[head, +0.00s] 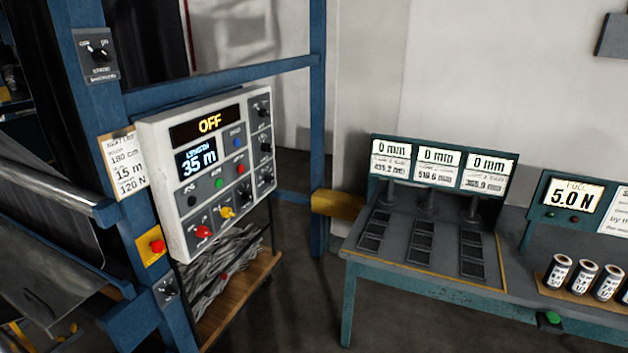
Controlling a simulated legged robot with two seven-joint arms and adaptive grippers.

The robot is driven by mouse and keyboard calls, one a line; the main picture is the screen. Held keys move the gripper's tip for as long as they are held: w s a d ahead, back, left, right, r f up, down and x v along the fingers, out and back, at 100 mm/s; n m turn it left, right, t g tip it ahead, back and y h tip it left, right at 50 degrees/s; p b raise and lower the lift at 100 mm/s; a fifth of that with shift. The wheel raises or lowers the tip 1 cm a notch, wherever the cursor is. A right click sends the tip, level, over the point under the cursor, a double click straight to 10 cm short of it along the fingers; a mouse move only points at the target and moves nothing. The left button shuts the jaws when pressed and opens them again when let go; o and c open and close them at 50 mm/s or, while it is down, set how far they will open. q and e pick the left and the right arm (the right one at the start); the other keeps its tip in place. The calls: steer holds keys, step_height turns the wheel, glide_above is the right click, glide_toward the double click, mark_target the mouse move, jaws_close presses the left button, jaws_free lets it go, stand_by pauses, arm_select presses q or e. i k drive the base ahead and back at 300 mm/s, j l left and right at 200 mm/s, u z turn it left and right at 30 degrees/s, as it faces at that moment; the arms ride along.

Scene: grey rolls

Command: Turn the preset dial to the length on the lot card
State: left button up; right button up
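The control panel (163,137) is a white box on the blue frame at the left. Its upper display (210,123) reads OFF. Its length display (199,159) reads 35 m. Black dials sit in the right column, an upper one (260,108), a middle one (265,144) and a lower one (265,179); their labels are too small to read, so I cannot tell which is the preset dial. Neither of my grippers is in view.
Small rolls (584,275) stand on the bench's right part. A grey roller (50,190) lies at far left.

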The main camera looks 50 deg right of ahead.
mark_target(268, 179)
steer(key=z, duration=1.35)
